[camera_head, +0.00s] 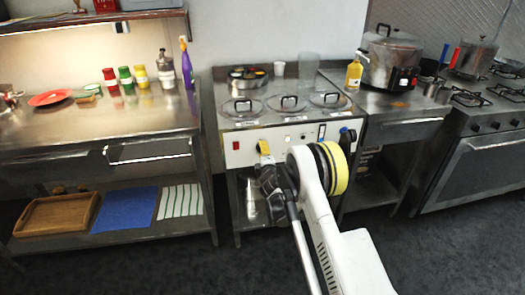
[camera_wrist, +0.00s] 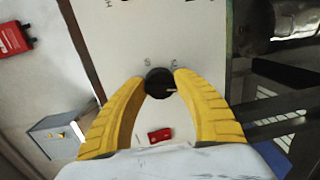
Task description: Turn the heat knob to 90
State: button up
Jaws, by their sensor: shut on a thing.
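The heat knob (camera_wrist: 160,83) is a round black dial with a white mark on a white panel (camera_wrist: 150,40). In the wrist view the mark points to the right. My gripper (camera_wrist: 160,80) has its two yellow fingers closed on either side of the knob. In the head view my gripper (camera_head: 264,150) is against the front panel (camera_head: 290,137) of the steel unit, and it hides the knob there. Small characters are printed above the knob, too small to read surely.
A red switch (camera_wrist: 160,135) sits on the panel close to the gripper. Three glass-lidded wells (camera_head: 288,104) are on top of the unit. A steel counter (camera_head: 130,128) stands left, and a stove (camera_head: 480,150) right.

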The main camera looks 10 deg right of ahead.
jog(key=shift+m, duration=1.7)
jog(key=o, duration=1.2)
jog(key=shift+c, duration=0.2)
jog(key=s, duration=0.7)
jog(key=shift+s+a+r, duration=0.15)
jog(key=shift+s+r, duration=0.1)
jog(key=shift+r, duration=0.1)
